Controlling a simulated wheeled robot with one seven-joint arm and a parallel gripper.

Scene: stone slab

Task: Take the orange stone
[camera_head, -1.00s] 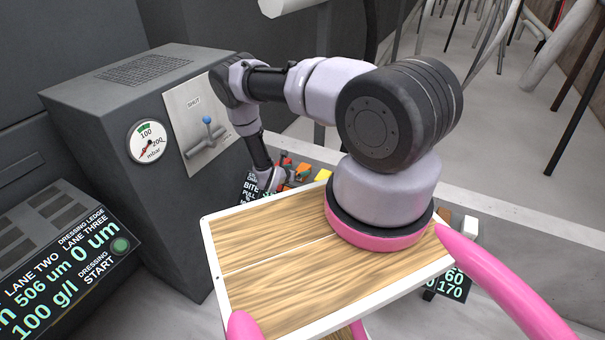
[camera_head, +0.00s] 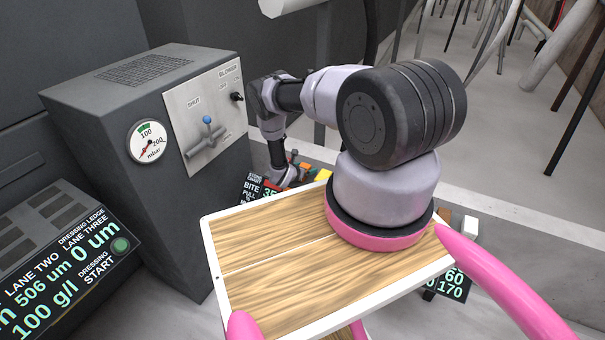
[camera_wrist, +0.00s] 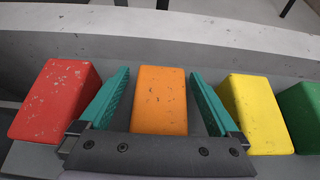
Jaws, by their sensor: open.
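The orange stone (camera_wrist: 161,92) is a speckled block in the middle of the wrist view, standing on the grey ledge. My gripper (camera_wrist: 160,100) is open, with one teal finger on each side of the orange stone. A gap shows between each finger and the stone, wider on the left. The lower part of the stone is hidden behind the gripper's dark body.
A red stone (camera_wrist: 58,98) stands just left of the left finger. A yellow stone (camera_wrist: 257,112) stands just right of the right finger, with a green stone (camera_wrist: 303,112) beyond it. A grey cabinet (camera_head: 95,150) with a gauge and lever stands left of my arm.

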